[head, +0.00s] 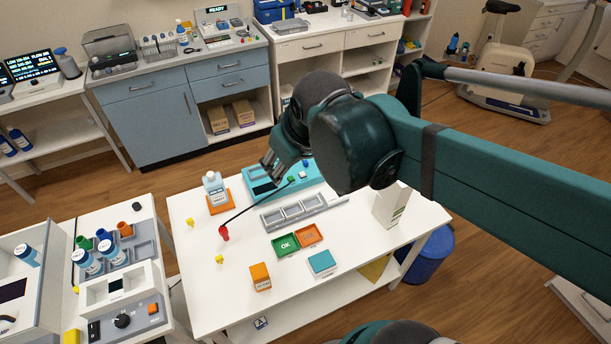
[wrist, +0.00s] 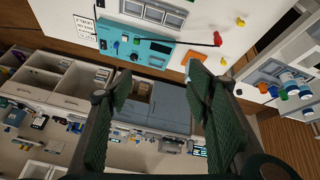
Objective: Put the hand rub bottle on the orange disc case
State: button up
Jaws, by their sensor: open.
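The hand rub bottle (head: 214,188), white with a blue-grey label, is upright at the back left of the white table. It appears to stand on a flat orange piece that looks like the orange disc case (head: 229,205). In the wrist view an orange edge of the case (wrist: 186,58) shows beside a finger; the bottle is not clearly visible there. My gripper (head: 276,166) is in the air to the right of the bottle, apart from it, over the teal device. In the wrist view my gripper (wrist: 160,85) has its fingers wide apart with nothing between them.
A teal device (head: 262,184) with a dark cable to a red plug (head: 224,233) lies near the bottle. A grey tray (head: 298,210), green and orange trays, an orange box (head: 260,277) and a white carton (head: 391,205) share the table. The front left is mostly clear.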

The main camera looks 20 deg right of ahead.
jog(key=shift+s+d+f+m+t, duration=0.15)
jog(key=shift+s+d+m+t, duration=0.15)
jog(key=shift+s+m, duration=0.45)
jog(key=shift+s+d+f+m+t, duration=0.2)
jog(key=shift+s+d+m, duration=0.15)
jog(key=shift+s, duration=0.75)
jog(key=shift+s+d+f+m+t, duration=0.2)
jog(key=shift+s+d+m, duration=0.25)
jog(key=shift+s, duration=0.45)
